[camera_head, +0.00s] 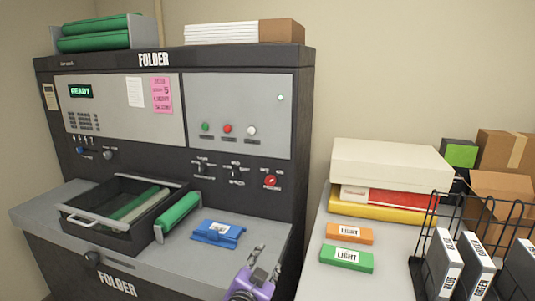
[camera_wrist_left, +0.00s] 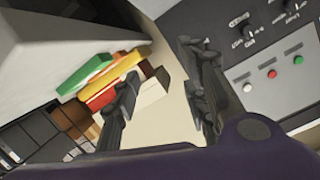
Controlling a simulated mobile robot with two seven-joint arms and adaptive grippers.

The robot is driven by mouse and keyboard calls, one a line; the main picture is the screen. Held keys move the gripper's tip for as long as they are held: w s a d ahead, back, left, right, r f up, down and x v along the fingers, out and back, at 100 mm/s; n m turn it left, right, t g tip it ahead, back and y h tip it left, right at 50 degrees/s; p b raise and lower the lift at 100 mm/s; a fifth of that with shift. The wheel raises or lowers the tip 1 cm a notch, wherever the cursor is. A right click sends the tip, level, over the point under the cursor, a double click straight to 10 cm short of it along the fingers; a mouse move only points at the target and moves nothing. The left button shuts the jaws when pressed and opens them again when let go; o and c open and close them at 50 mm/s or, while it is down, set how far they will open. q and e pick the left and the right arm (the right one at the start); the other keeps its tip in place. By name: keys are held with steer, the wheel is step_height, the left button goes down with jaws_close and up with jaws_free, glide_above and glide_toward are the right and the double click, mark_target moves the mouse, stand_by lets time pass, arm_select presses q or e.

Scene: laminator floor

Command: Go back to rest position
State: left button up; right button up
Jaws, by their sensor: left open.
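My left gripper (camera_head: 257,262) shows at the lower middle of the head view, in front of the folder machine (camera_head: 300,110) near the right end of its grey shelf. It is open, with nothing between its fingers. In the left wrist view its two dark fingers (camera_wrist_left: 165,88) stand wide apart, with the beige wall behind the gap. My right gripper is in neither view.
On the folder shelf are a black tray (camera_head: 85,228) with rolls, a green roller (camera_head: 179,215) and a blue block (camera_head: 218,233). A side table on the right holds an orange block (camera_head: 349,233), a green block (camera_head: 346,258), stacked boxes (camera_head: 388,163) and a wire rack (camera_head: 420,270) of binders.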

arm_select(q)
steer(key=s+a+f+n+g+y, duration=0.1)
steer(key=s+a+f+n+g, duration=0.1)
steer(key=s+a+f, duration=0.4)
steer(key=s+a+f+n+g+y, duration=0.1)
steer(key=s+a+f, duration=0.5)
steer(key=s+f, duration=0.6)
steer(key=s+a+f+n+g+y, duration=0.1)
steer(key=s+a+f+n, duration=0.3)
steer(key=s+f, duration=0.6)
steer(key=s+a+g, duration=0.1)
steer(key=s+a, duration=0.1)
steer(key=s, duration=0.8)
steer(key=shift+s+a+g+y, duration=0.15)
steer(key=shift+s+g+y, duration=0.25)
steer(key=shift+f, duration=0.15)
